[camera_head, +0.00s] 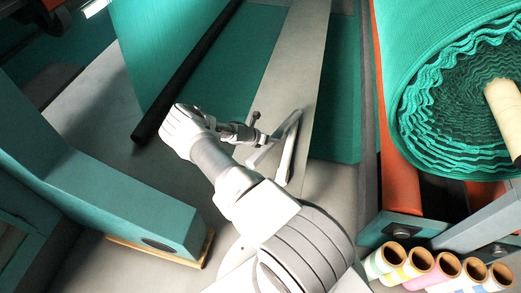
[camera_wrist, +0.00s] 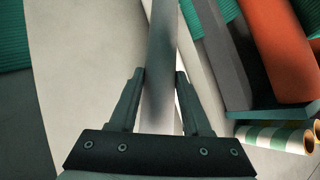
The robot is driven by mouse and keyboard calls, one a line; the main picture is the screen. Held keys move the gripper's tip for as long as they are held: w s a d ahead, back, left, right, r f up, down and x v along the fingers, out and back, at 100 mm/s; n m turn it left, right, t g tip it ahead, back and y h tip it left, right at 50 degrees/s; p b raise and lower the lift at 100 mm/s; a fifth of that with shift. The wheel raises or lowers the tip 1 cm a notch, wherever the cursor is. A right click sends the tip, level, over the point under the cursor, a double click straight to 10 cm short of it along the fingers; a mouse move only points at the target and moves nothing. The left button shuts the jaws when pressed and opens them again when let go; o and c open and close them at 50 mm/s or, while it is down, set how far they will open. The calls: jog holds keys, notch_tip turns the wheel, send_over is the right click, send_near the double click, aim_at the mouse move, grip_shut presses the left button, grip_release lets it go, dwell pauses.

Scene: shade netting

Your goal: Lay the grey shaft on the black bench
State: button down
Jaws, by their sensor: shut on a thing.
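My gripper (camera_wrist: 160,78) shows large in the wrist view, with a dark finger on each side of the grey shaft (camera_wrist: 160,45). It is shut on the shaft, which runs up between the fingers and out of the top of that view. In the head view my gripper (camera_head: 258,134) is beyond my white wrist, over a pale grey strip. A short grey bar (camera_head: 275,147) near it may be the held shaft, but I cannot be sure. I cannot make out a black bench in either view.
A long black pole (camera_head: 190,68) slants across teal sheeting at upper left. A big roll of green netting (camera_head: 440,110) stands at right beside an orange roller (camera_head: 398,140). Several coloured tubes (camera_head: 420,262) lie at lower right. A teal machine frame (camera_head: 90,185) fills the left.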

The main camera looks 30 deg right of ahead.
jog(key=w+a+f+b, duration=0.1)
jog(key=w, duration=0.1)
jog(key=w+a+f, duration=0.2)
jog(key=shift+a+b, duration=0.2)
jog(key=shift+b, duration=0.2)
jog(key=shift+f+b, duration=0.9)
jog(key=shift+f, duration=1.15)
jog(key=shift+c, duration=1.8)
grip_release()
jog(key=shift+s, duration=0.1)
